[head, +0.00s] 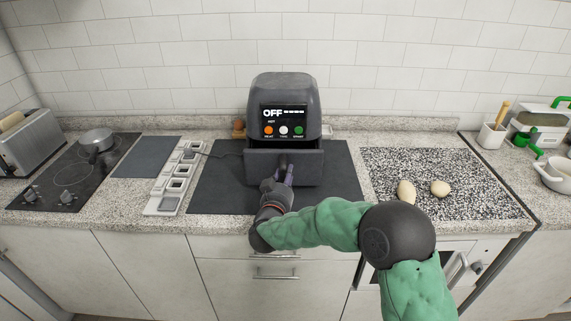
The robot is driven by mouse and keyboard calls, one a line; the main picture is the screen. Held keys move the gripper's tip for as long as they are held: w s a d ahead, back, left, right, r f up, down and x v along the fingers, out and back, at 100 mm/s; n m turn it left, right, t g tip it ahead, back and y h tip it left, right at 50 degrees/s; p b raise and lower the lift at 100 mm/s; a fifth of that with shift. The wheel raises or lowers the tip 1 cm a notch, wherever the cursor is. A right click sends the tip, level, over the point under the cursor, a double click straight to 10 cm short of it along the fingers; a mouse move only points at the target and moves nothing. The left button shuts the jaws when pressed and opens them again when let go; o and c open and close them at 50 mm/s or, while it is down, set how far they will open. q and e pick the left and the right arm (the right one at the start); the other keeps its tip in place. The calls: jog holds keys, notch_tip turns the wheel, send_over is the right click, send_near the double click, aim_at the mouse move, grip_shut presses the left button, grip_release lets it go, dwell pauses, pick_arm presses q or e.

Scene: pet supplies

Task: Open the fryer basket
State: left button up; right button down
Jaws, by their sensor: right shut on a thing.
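A dark grey air fryer (283,90) stands on a black mat (219,181) at the middle of the counter. Its panel reads OFF above orange, white and green buttons. The fryer basket (306,168) is pulled partly out, and a dark gap shows above its front. My right gripper (283,174), on the green-sleeved arm, is at the front of the basket, shut on the basket handle (283,159). The gripper hides most of the handle. My left gripper is not in view.
A speckled board (455,170) with two pale round items (440,188) lies to the right. A grey tray with square compartments (171,182), a cooktop (60,188) with a pot (96,140) and a toaster (20,144) are to the left. Drawer fronts are below the counter.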

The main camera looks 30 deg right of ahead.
jog(key=s+d+p+v, duration=0.1)
jog(key=p+v, duration=0.1)
jog(key=v, duration=0.6)
jog(key=shift+s, duration=0.1)
jog(key=c, duration=0.8)
grip_release()
jog(key=v, duration=1.2)
